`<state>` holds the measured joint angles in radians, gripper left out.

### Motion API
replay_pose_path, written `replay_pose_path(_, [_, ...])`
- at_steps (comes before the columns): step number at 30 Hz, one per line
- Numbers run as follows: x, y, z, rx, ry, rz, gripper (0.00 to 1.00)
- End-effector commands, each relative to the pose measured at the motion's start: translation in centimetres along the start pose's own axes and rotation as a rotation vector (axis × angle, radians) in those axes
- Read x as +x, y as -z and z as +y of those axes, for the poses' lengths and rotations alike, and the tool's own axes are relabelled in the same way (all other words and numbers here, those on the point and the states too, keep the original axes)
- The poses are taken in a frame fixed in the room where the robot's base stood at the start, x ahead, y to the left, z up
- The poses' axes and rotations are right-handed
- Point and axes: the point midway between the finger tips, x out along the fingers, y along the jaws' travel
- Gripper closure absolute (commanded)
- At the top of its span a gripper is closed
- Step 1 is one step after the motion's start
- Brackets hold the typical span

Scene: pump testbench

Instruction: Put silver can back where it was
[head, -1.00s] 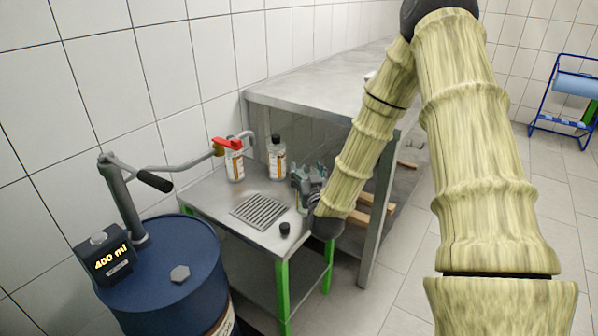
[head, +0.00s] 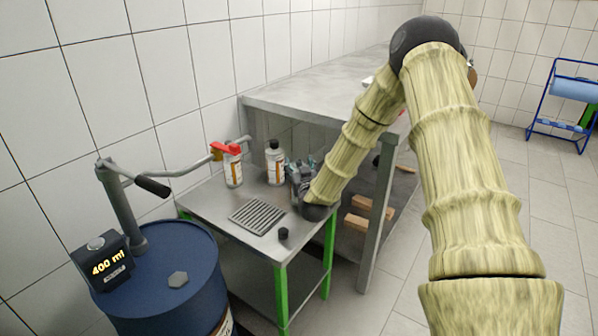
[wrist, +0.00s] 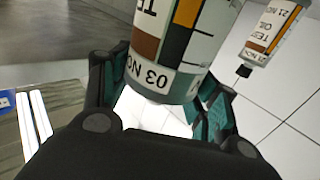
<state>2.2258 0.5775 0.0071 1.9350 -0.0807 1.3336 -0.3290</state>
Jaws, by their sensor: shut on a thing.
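My gripper (head: 302,172) is over the back right of the small metal table (head: 210,197). In the wrist view my gripper (wrist: 165,98) is shut around the lower part of the silver can (wrist: 178,62), with its teal fingers on both sides. The can has a white, orange and brown label reading "TEST" and "03 NOV"; its top is out of frame. In the head view the can is mostly hidden behind my gripper and wrist. I cannot tell whether its base touches the table.
A black-capped bottle (head: 275,164) stands left of my gripper; another bottle (head: 232,170) stands under the red-handled tap (head: 226,149). A grate (head: 257,216) and a small black cap (head: 284,233) are in front. A larger workbench (head: 315,95) is behind, a blue drum (head: 165,270) at left.

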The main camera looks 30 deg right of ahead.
Motion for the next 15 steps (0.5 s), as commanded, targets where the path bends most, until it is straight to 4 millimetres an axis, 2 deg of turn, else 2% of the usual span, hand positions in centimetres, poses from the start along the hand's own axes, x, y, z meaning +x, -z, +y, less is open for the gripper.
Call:
replay_pose_path(1, [0.0, -0.7, 0.0, 0.000, 0.000, 0.000, 1.00])
replay_pose_path(5, [0.1, -1.6, -0.1, 0.001, 0.001, 0.002, 1.00])
replay_pose_path(15, [0.0, -1.9, -0.1, 0.000, 0.001, 0.003, 1.00])
